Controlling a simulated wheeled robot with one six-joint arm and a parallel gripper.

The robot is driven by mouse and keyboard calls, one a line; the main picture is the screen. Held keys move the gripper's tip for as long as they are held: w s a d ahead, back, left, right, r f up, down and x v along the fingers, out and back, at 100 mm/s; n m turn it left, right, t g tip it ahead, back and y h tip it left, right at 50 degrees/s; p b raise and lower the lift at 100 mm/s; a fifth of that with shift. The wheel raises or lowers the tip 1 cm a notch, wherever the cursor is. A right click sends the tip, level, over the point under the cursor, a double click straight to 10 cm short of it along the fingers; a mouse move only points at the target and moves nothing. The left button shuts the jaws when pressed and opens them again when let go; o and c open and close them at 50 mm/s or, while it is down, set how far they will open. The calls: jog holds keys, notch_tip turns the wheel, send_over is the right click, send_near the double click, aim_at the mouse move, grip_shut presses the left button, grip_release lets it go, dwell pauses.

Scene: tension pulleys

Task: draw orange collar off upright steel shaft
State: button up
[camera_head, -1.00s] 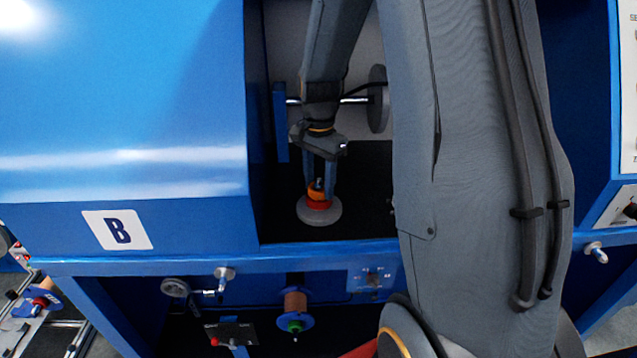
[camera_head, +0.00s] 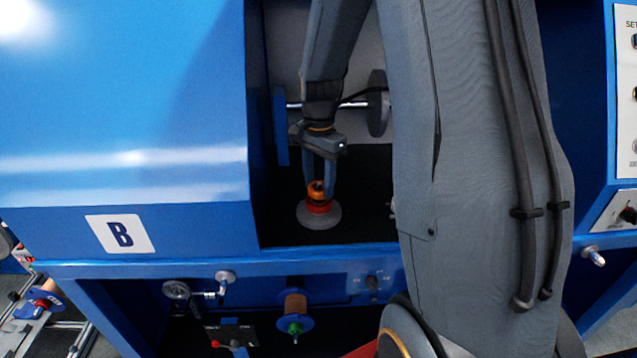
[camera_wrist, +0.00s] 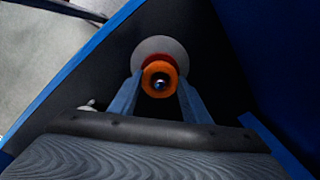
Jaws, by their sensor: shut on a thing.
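The orange collar (camera_head: 316,191) is between the fingertips of my gripper (camera_head: 322,188), inside the dark recess of the blue machine. My gripper points down and is shut on the collar. A red ring (camera_head: 318,206) shows just below the collar, above a round grey base (camera_head: 320,217). In the wrist view the collar (camera_wrist: 160,80) sits between the two blue fingers, with the round steel shaft end (camera_wrist: 159,84) in its central hole. The collar is around the shaft there. The shaft below the collar is hidden.
The blue machine housing (camera_head: 120,100) with a "B" label walls the recess on the left. A horizontal steel rod with a grey disc (camera_head: 377,102) is behind my gripper. A blue front rail (camera_head: 180,265) runs below. Dark floor right of the base is clear.

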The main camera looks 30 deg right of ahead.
jog(key=shift+r+p, duration=0.9)
jog(key=shift+r, duration=0.3)
dwell(0.3)
